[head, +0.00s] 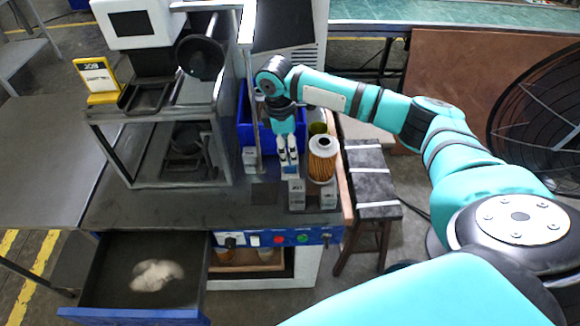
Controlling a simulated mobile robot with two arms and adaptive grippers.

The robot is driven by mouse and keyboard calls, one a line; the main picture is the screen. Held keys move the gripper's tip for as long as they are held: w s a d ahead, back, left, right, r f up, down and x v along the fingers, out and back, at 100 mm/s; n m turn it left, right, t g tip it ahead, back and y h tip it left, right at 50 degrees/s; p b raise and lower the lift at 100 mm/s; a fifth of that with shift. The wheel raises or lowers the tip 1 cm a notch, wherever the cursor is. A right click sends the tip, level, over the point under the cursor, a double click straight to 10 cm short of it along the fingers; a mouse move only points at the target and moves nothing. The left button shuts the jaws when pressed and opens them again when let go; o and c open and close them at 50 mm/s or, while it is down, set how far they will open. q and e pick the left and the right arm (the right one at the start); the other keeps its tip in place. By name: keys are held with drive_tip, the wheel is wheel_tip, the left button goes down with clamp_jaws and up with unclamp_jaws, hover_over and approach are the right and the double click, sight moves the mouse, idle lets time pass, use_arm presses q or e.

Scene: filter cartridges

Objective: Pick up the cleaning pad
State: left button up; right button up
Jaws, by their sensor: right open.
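My right gripper (287,164) points down over the workbench, its pale fingers slightly apart with nothing clearly visible between them. A small dark square pad (264,194) lies flat on the bench, just below and left of the fingers in the picture. A crumpled whitish cloth-like thing (157,275) lies in the open drawer at the lower left, well away from the gripper. I cannot tell for certain which of these is the cleaning pad. My left gripper is not in view.
An orange pleated filter cartridge (322,160) stands right of the gripper, behind small grey labelled boxes (297,194). A blue bin (245,128) is behind. A metal frame (218,150) stands left. The open drawer (95,285) juts out in front.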

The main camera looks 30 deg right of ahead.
sight(290, 163)
drive_tip(key=shift+f, duration=0.4)
drive_tip(key=shift+w+f, duration=0.1)
drive_tip(key=shift+f, duration=0.2)
drive_tip(key=f, duration=0.2)
drive_tip(key=s+f+p, duration=0.1)
drive_tip(key=f, duration=0.1)
drive_tip(key=shift+f, duration=0.15)
drive_tip(key=shift+w+d+f, duration=0.1)
drive_tip(key=shift+f, duration=0.1)
drive_tip(key=shift+c, duration=0.8)
clamp_jaws()
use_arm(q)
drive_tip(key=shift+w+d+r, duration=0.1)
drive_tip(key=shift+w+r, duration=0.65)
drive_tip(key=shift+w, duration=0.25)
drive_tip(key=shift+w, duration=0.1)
